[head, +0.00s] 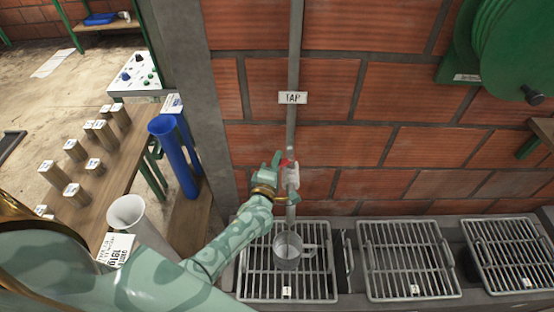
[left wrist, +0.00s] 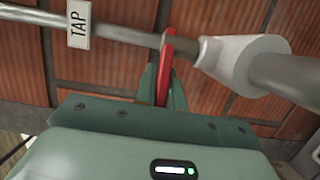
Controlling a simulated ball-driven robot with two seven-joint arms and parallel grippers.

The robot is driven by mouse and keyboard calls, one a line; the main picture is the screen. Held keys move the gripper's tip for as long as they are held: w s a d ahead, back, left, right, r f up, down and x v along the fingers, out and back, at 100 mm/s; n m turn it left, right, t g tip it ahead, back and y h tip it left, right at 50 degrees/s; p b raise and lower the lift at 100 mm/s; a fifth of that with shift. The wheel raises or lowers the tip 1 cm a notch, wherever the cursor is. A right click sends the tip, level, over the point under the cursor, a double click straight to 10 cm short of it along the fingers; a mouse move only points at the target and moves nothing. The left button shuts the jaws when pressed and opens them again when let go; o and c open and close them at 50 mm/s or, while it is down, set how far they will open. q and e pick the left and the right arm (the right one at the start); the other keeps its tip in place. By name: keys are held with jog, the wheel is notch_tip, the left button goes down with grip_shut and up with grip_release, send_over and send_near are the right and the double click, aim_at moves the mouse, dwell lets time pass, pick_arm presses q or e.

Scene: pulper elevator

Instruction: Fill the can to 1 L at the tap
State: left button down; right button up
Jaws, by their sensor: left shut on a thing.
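The tap's grey pipe runs down the brick wall to a pale valve body (head: 292,178), under a sign reading TAP (head: 293,98). My left gripper (head: 280,164) is at the valve, shut on its red lever (left wrist: 167,58). In the left wrist view the gripper's fingers (left wrist: 163,88) sit on both sides of the lever. The metal can (head: 288,252) stands upright on the left grate, below the spout, with its handle to the right. The water level inside cannot be made out. My right gripper is not in view.
The left grate (head: 255,284) is one of three metal grates along the wall. A blue cylinder (head: 173,155) and a pale funnel-topped tube (head: 140,225) stand left of my arm. A wooden bench (head: 110,185) holds several labelled cylinders. A green reel (head: 505,45) hangs at upper right.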

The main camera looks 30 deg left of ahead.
pick_arm(q)
jog(key=shift+f, duration=0.1)
jog(key=c, duration=1.5)
grip_release()
jog(key=s+d, duration=0.1)
jog(key=s, duration=0.9)
jog(key=s+d+p, duration=0.1)
jog(key=s, duration=0.5)
jog(key=shift+s+d, duration=0.1)
jog(key=shift+d, duration=0.25)
